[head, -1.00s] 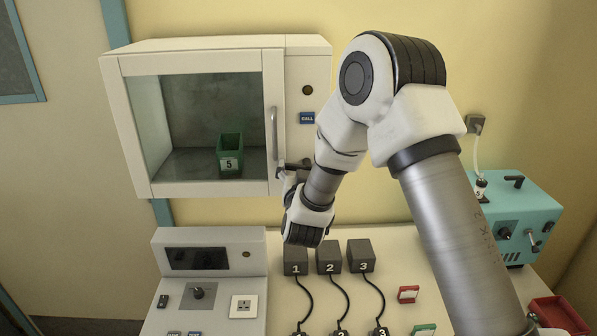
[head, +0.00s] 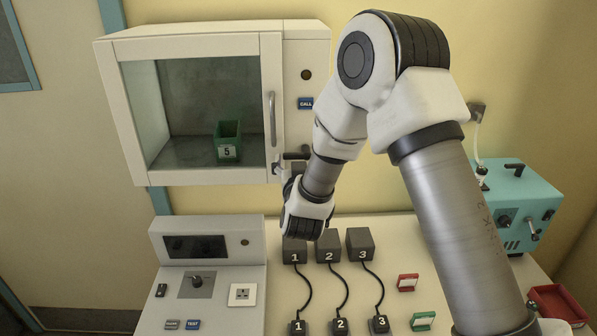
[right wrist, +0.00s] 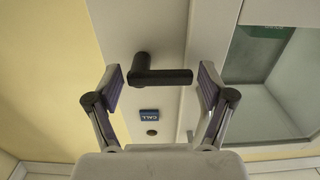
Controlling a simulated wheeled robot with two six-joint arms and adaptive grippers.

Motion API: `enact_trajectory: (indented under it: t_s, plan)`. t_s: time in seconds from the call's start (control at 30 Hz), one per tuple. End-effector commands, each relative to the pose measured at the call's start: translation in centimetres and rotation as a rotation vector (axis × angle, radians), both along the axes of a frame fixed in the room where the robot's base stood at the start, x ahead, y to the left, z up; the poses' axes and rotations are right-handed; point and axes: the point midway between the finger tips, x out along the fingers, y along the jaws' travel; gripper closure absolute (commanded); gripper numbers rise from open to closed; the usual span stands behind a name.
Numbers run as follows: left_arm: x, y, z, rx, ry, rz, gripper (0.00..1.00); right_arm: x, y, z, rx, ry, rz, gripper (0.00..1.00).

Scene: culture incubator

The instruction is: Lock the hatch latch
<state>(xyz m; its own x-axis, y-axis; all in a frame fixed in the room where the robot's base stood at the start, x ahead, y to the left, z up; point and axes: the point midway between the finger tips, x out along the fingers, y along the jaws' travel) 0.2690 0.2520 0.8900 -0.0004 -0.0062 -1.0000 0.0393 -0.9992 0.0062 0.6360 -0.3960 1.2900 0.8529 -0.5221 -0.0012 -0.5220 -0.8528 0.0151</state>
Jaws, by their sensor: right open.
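The hatch is a white wall cabinet with a glass door (head: 189,110) that looks shut and has a vertical grey handle (head: 272,118). The latch (head: 296,155) is a black lever on the frame right of the door. In the right wrist view the latch (right wrist: 163,77) shows clearly, its bar lying horizontally from its pivot toward the door. My right gripper (right wrist: 160,84) is open, one finger on either side of the lever, with gaps at both sides. In the head view my right wrist hides most of that gripper. My left gripper is not in view.
A blue CALL label (head: 305,103) is above the latch. Below are a grey console (head: 212,275), numbered blocks (head: 328,246) with cables, and a teal device (head: 520,205) at right.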

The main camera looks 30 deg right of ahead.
Motion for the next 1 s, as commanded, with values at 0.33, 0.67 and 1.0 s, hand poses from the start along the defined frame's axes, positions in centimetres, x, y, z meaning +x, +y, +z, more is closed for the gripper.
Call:
enact_trajectory:
  t_s: [0.33, 0.67, 1.0]
  plan:
    - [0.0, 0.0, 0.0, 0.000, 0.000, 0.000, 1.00, -7.1, 4.5, 0.0, -0.007, 0.004, 0.004, 0.19]
    - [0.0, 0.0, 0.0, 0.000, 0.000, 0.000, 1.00, -9.0, 5.4, 0.0, -0.001, 0.001, -0.001, 0.19]
    - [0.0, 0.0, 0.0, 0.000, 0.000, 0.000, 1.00, -8.9, 5.4, -0.1, 0.000, 0.001, -0.001, 0.19]
